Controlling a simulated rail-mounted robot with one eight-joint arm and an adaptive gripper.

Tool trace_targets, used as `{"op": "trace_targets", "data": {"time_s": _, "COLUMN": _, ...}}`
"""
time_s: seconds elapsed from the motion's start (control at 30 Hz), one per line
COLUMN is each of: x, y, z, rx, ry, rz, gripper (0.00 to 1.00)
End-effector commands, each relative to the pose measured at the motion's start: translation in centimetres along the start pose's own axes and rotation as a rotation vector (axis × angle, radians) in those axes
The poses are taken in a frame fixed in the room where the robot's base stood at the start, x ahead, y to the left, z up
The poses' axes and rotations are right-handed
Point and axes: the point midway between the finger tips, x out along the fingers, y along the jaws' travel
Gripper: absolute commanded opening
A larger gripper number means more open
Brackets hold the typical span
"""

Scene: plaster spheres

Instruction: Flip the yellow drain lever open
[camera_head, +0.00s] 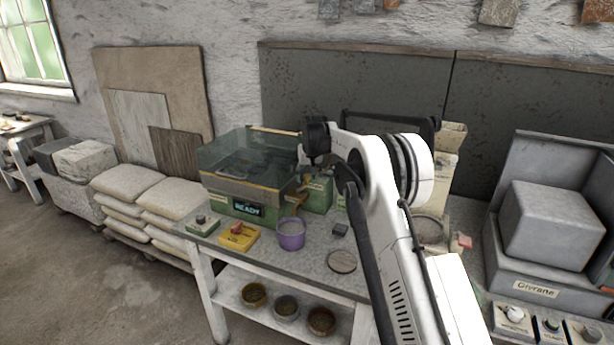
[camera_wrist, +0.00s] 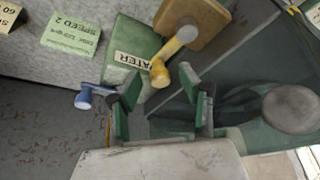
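The yellow drain lever (camera_wrist: 176,53) shows in the wrist view, with its round knob end towards my gripper and its other end on an ochre block (camera_wrist: 197,22). My gripper (camera_wrist: 160,84) is open and empty, its two green-padded fingers spread on either side of the knob end. I cannot tell whether the knob lies between the fingertips or just beyond them, and no contact is clear. In the head view an ochre fitting (camera_head: 295,204) shows at the machine's (camera_head: 240,187) right front corner, above a purple bucket (camera_head: 291,236). My gripper's fingers cannot be made out there.
A blue lever (camera_wrist: 92,99) and a green box marked WATER (camera_wrist: 135,42) are close to my gripper in the wrist view. A grey disc (camera_wrist: 291,108) lies at the right.

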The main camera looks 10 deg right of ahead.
Motion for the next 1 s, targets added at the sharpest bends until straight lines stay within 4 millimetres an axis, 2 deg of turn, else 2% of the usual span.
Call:
{"op": "trace_targets", "data": {"time_s": 0.03, "x": -0.01, "y": 0.00, "z": 0.00, "rx": 0.000, "ry": 0.000, "rz": 0.000, "gripper": 0.35}}
{"op": "trace_targets", "data": {"time_s": 0.3, "x": -0.03, "y": 0.00, "z": 0.00, "rx": 0.000, "ry": 0.000, "rz": 0.000, "gripper": 0.00}}
{"op": "trace_targets", "data": {"time_s": 0.7, "x": 0.17, "y": -0.40, "z": -0.36, "rx": -0.101, "ry": 0.000, "rz": -0.043, "gripper": 0.00}}
{"op": "trace_targets", "data": {"time_s": 0.97, "x": 0.09, "y": -0.43, "z": -0.40, "rx": -0.106, "ry": 0.001, "rz": -0.044, "gripper": 0.00}}
{"op": "trace_targets", "data": {"time_s": 1.0, "x": 0.09, "y": -0.43, "z": -0.40, "rx": -0.105, "ry": 0.001, "rz": -0.044, "gripper": 0.25}}
